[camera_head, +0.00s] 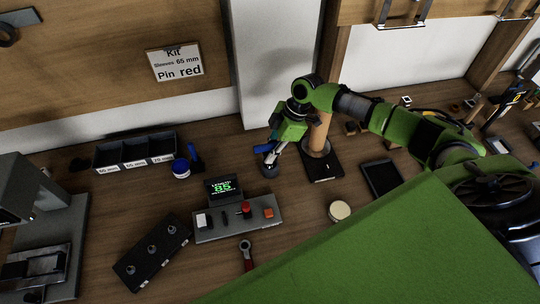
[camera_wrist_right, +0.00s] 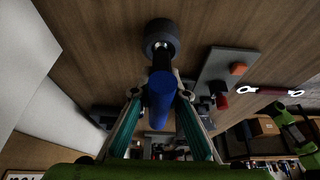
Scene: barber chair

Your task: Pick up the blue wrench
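My right gripper (camera_head: 274,154) reaches down over the bench in the head view. A blue upright handle (camera_wrist_right: 160,98) stands between its fingers in the wrist view, on a dark shaft with a dark round end (camera_wrist_right: 162,40) toward the bench. The blue part also shows beside the fingers in the head view (camera_head: 262,148). I cannot tell whether this is the wrench, or whether the fingers press on it. My left gripper is not in view.
A red-handled wrench (camera_head: 247,256) lies below the control box (camera_head: 238,222). A black three-knob box (camera_head: 152,252), a labelled bin (camera_head: 135,152) and a grey machine (camera_head: 50,235) are to the left. A wooden post (camera_head: 318,132) and a tablet (camera_head: 382,179) are to the right.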

